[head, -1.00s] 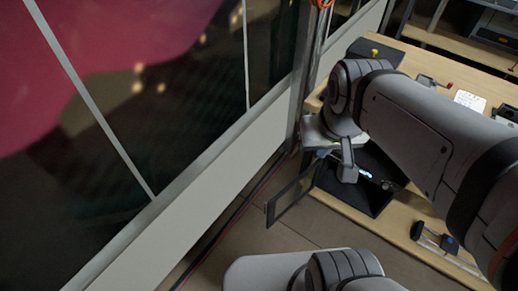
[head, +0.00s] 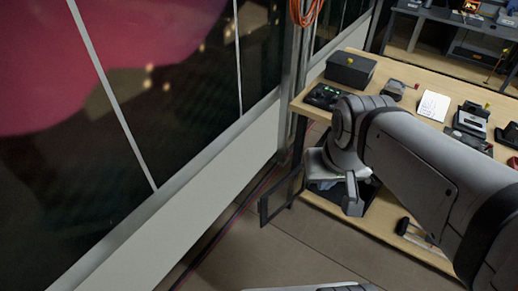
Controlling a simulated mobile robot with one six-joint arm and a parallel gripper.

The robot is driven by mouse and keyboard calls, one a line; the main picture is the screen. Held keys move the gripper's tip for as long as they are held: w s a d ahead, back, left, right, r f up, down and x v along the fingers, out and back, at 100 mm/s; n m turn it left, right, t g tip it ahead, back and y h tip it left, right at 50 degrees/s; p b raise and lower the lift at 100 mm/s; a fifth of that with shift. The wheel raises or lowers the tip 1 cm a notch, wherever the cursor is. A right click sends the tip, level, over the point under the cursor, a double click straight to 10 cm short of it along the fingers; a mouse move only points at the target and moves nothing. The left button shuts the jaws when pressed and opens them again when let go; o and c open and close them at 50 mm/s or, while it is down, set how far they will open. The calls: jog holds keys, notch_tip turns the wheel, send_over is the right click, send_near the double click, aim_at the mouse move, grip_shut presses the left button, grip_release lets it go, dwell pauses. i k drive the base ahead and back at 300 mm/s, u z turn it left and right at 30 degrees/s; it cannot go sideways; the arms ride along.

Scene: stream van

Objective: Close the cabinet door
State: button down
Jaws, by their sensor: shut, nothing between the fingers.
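The cabinet door (head: 279,199) is a dark-framed panel seen nearly edge-on. It stands open, swung out to the left of the wooden table. My gripper (head: 353,205) points down in front of the cabinet opening, to the right of the door. It is shut and empty. I cannot tell whether any part of my wrist touches the door.
The wooden table (head: 405,104) holds a black box (head: 350,69), a white paper (head: 433,105) and several small devices. A large window wall (head: 170,100) runs along the left. The floor (head: 260,255) in front of the door is clear.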

aim_at(263, 201)
jog(key=z, duration=0.05)
jog(key=i, duration=0.9)
jog(key=u, duration=0.05)
